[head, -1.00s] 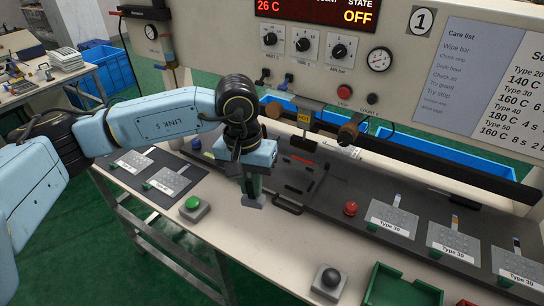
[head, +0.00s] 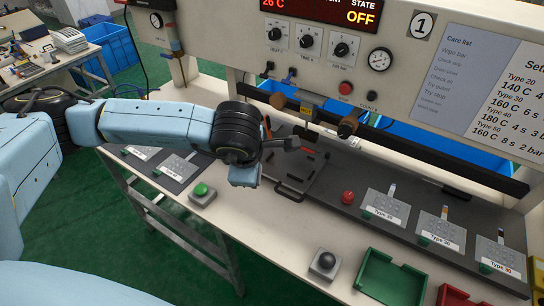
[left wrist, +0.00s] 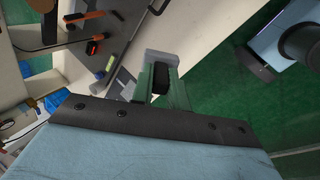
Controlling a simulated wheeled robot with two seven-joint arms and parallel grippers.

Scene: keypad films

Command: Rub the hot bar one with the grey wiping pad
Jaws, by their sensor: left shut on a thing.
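My left gripper (left wrist: 163,88) is shut on the grey wiping pad (left wrist: 161,58). In the left wrist view its green fingers clasp a black part behind the pad's pale grey face. In the head view the wrist hides most of the gripper. A grey end shows to the right of the wrist, close to the hot bar. The hot bar one hangs under the yellow tag (head: 306,109) on the press front; its lower part is partly hidden, and I cannot tell whether the pad touches it. My right gripper is not in view.
The display (head: 334,10) reads 26 C and OFF. Several Type 30 keypads lie at the right. A green tray (head: 391,280) is at the front.

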